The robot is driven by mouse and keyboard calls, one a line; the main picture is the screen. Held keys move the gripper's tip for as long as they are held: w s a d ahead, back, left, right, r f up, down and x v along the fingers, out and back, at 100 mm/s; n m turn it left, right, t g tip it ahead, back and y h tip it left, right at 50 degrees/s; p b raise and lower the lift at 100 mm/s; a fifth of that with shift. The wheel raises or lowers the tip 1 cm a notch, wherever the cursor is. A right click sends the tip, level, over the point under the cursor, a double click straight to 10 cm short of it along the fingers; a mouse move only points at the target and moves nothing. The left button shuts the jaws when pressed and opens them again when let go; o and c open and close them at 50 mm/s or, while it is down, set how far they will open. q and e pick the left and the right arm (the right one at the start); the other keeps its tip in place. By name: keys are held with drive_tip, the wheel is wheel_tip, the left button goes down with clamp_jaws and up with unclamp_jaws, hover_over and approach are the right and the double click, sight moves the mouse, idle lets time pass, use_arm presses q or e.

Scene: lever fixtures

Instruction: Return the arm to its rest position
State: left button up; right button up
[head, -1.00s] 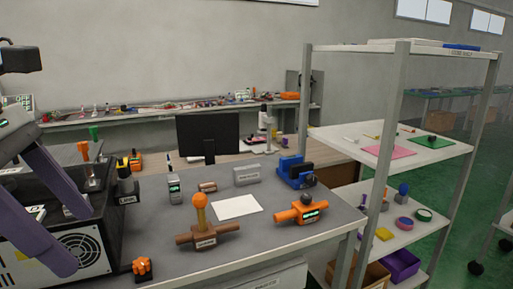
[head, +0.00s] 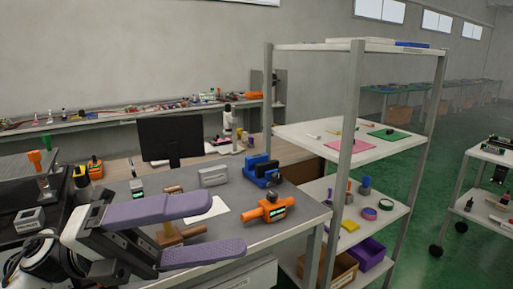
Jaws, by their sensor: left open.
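My left gripper (head: 222,226) reaches in from the lower left with its two purple fingers spread apart, pointing right. It is open, with nothing held between the fingers. My right gripper is not in view.
The grey table (head: 305,213) also holds a white sheet (head: 215,211), a blue holder (head: 263,172) and a grey box (head: 213,177). A monitor (head: 171,139) stands behind. A shelf rack (head: 350,130) stands close on the right.

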use_arm(q)
drive_tip(key=w+a+f+n+t+y, duration=0.2)
drive_tip(key=w+f+n+t, duration=0.35)
drive_tip(key=n+t, duration=0.45)
drive_tip(key=w+a+f+n+t+y, duration=0.3)
drive_tip(key=w+f+n+t, duration=0.4)
drive_tip(key=n, duration=0.5)
drive_tip(key=s+a+f+n+t+y, duration=0.1)
drive_tip(key=s+a+f+n+y, duration=0.1)
drive_tip(key=f+n+y, duration=0.5)
drive_tip(key=s+a+f+n+t+y, duration=0.1)
drive_tip(key=a+f+n+y, duration=0.2)
drive_tip(key=f, duration=0.7)
drive_tip(key=s+f+n+g+y, duration=0.2)
drive_tip(key=s+f+n+g, duration=0.1)
drive_tip(key=s+f, duration=0.6)
drive_tip(key=s+f+n+g+y, duration=0.2)
drive_tip(key=s+f+n+g, duration=0.2)
drive_tip(key=s+f, duration=0.6)
wheel_tip(320, 180, down, 5)
drive_tip(key=shift+g, duration=1)
